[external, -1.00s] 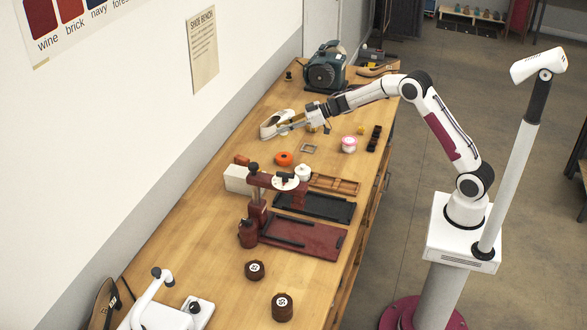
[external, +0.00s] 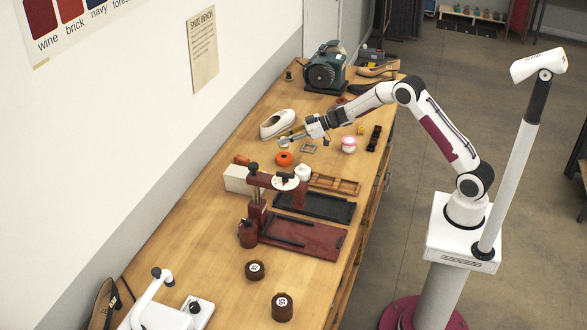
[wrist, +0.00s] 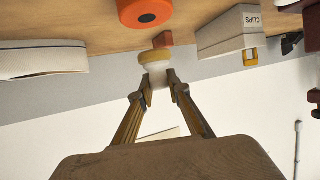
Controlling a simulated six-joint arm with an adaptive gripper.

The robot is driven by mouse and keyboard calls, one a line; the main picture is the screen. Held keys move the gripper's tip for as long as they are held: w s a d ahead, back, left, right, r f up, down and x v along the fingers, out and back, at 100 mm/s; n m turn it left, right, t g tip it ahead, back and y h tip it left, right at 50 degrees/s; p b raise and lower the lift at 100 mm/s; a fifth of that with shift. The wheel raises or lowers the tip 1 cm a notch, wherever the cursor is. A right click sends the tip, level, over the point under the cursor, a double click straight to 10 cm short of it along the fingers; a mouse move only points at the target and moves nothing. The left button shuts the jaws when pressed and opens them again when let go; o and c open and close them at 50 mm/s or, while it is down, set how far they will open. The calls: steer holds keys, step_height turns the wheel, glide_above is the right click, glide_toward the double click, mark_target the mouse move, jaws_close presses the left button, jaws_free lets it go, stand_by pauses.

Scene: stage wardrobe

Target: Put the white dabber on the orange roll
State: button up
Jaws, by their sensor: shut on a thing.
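The orange roll (external: 284,159) lies flat on the bench. It also shows at the top of the wrist view (wrist: 140,14), with a dark hole at its centre. My gripper (external: 291,138) is shut on the white dabber (wrist: 154,64), a small white piece with a pale yellowish rounded head. In the wrist view the fingertips (wrist: 157,80) grip it from both sides. In the external view my gripper is just above and behind the roll, apart from it. The dabber is small and partly covered by the fingers there.
A white shoe (external: 277,124) lies close behind my gripper. A clips box (wrist: 230,32) and an orange block (wrist: 162,40) are near the roll.

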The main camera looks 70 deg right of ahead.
mark_target(288, 144)
steer(key=shift+f, duration=2.25)
steer(key=o, duration=0.9)
steer(key=shift+r, duration=0.2)
steer(key=v, duration=1.2)
